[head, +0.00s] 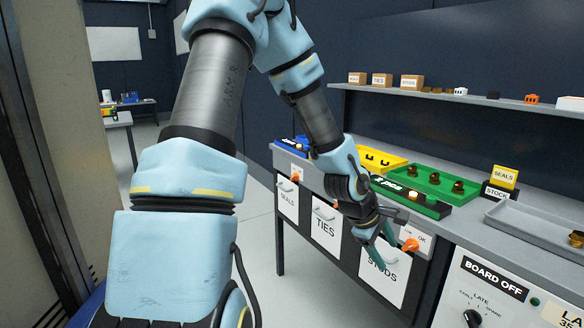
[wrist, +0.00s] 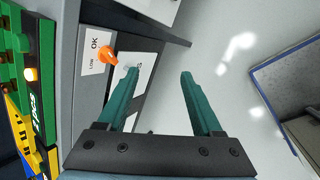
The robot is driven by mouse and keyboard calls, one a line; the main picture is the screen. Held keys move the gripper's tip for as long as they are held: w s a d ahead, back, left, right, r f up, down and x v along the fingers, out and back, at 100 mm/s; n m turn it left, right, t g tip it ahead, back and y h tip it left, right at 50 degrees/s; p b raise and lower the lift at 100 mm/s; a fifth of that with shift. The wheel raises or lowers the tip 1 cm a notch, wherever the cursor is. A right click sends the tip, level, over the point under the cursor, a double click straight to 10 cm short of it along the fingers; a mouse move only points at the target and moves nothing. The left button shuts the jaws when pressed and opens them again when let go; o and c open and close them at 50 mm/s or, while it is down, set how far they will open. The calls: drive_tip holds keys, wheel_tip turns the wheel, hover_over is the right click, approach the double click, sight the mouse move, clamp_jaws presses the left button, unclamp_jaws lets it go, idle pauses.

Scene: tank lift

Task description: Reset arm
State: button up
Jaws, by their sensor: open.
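My arm reaches from the left of the head view down to the workbench. My gripper (head: 388,255) hangs in front of the bench's drawer fronts, near the STUDS drawer (head: 383,272). In the wrist view my gripper (wrist: 158,85) shows two teal fingers, spread apart with nothing between them. An orange knob (head: 410,244) on an OK/LOW plate sits just right of the fingers in the head view. It shows in the wrist view (wrist: 107,54) left of the left finger. I cannot tell whether the finger touches anything.
The bench holds a green tray (head: 458,196), a yellow tray (head: 398,162) and a grey tray (head: 508,228). TIES (head: 322,218) and SEALS (head: 288,196) drawers are shut. A BOARD OFF panel (head: 495,280) stands at right. Open floor (wrist: 235,110) lies beyond the fingers.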

drive_tip(key=s+a+r+m+y, duration=0.2)
drive_tip(key=a+m, duration=0.1)
drive_tip(key=a, duration=0.6)
drive_tip(key=s+a+r+m+y, duration=0.2)
drive_tip(key=a+m, duration=0.1)
drive_tip(key=a, duration=0.7)
drive_tip(key=s+a+r+m+y, duration=0.1)
drive_tip(key=a+r+m, duration=0.2)
drive_tip(key=a, duration=0.6)
drive_tip(key=shift+s+a+m+y, duration=0.2)
drive_tip(key=shift+s+m+y, duration=0.2)
drive_tip(key=shift+m, duration=0.2)
drive_tip(key=shift+r, duration=0.1)
drive_tip(key=shift+c, duration=0.2)
